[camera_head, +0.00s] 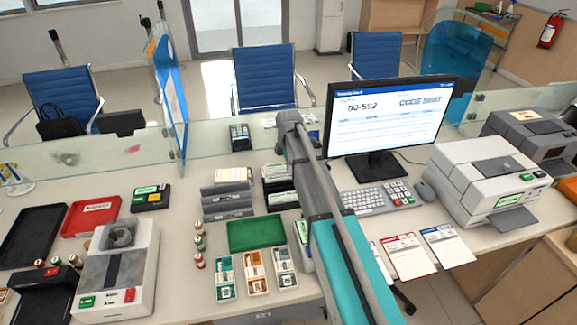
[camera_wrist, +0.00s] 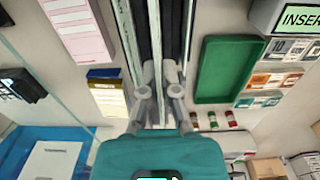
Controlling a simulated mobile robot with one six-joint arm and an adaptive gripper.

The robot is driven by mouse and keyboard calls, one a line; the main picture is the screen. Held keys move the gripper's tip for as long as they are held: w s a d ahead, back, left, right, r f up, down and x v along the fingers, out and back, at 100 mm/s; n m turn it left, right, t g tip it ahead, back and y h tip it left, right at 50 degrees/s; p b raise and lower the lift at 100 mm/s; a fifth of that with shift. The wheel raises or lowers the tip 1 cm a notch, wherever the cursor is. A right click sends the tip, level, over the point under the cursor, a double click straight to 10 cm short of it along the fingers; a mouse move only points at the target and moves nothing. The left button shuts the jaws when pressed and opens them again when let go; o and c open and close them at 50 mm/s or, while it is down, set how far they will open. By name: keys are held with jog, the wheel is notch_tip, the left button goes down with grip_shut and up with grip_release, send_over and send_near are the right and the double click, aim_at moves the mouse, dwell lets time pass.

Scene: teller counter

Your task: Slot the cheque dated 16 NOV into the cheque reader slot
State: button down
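In the wrist view my gripper (camera_wrist: 160,70) points at a dark rack (camera_wrist: 183,40) with thin pale upright edges. Its fingertips are close together with a narrow gap. I cannot tell whether a thin sheet is between them. My gripper is not visible in the head view. Grey racks (camera_head: 226,190) stand behind the green tray. No date reading 16 NOV is legible, so I cannot pick out that cheque. A pale device (camera_wrist: 290,16) with a green display reading INSER, cut off, is at the upper right of the wrist view; its slot is not visible.
The green tray (camera_head: 257,233) has several small packs (camera_head: 255,272) in front and rolls (camera_head: 199,243) at its left. A monitor (camera_head: 385,120), keyboard (camera_head: 367,201) and white machine (camera_head: 480,175) stand at the right. A glass screen (camera_head: 80,155) runs along the counter's back.

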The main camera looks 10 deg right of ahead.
jog(key=shift+r+p, duration=0.9)
jog(key=shift+r, duration=0.15)
jog(key=shift+s, duration=0.1)
